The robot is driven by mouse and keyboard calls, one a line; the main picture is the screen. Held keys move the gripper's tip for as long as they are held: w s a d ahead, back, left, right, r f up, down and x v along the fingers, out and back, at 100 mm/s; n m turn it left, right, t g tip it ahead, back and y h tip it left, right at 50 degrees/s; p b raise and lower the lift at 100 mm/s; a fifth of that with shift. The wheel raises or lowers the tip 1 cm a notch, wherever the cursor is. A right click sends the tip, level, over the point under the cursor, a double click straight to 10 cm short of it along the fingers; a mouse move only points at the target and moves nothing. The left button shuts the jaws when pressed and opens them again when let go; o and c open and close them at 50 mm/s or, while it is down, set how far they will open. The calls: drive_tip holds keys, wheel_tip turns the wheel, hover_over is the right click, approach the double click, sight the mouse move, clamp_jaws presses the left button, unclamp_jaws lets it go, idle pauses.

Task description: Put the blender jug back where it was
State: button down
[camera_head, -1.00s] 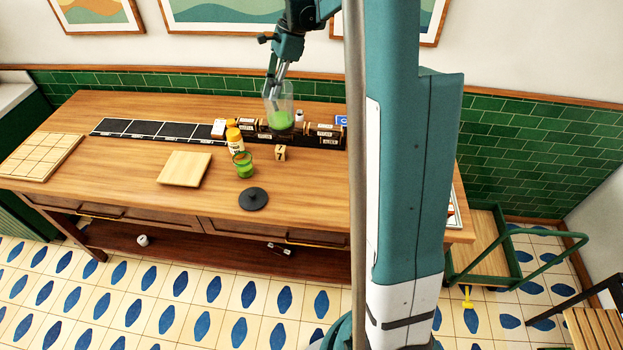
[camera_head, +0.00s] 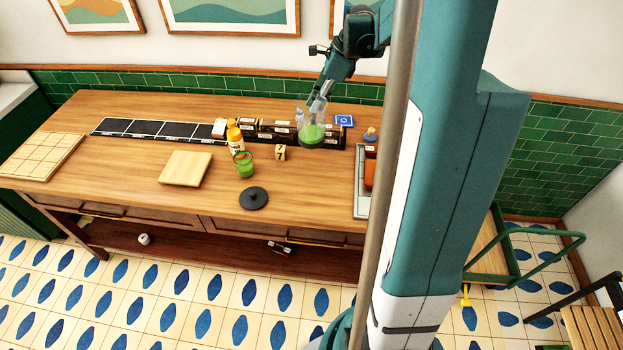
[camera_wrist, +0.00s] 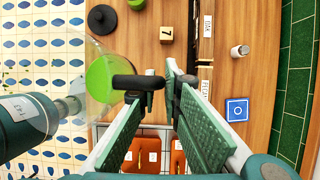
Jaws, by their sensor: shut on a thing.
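The blender jug (camera_head: 312,133) is clear with green contents and hangs from my gripper (camera_head: 318,97) at the back right of the table, in front of the dark label rack. In the wrist view the jug (camera_wrist: 100,78) is at the left, and its black handle (camera_wrist: 135,82) reaches between the fingertips of my gripper (camera_wrist: 160,86), which is shut on it. A flat black round piece with a knob (camera_head: 254,199) lies near the table's front edge; it also shows in the wrist view (camera_wrist: 102,19). I cannot tell how high the jug hangs.
A blue-marked card (camera_head: 344,120) lies right of the jug. A tray (camera_head: 360,205) with orange-brown bottles (camera_head: 370,168) stands at the right, partly behind my column. A green glass (camera_head: 244,165), yellow-capped bottle (camera_head: 234,136), numbered cube (camera_head: 280,153) and wooden board (camera_head: 185,169) stand left.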

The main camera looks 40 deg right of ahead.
wheel_tip(320, 180, down, 10)
idle(0.5)
drive_tip(key=shift+w, duration=0.1)
drive_tip(key=shift+f, duration=2.9)
drive_tip(key=shift+f, duration=2.15)
drive_tip(key=c, duration=2.9)
unclamp_jaws()
drive_tip(key=o, duration=0.4)
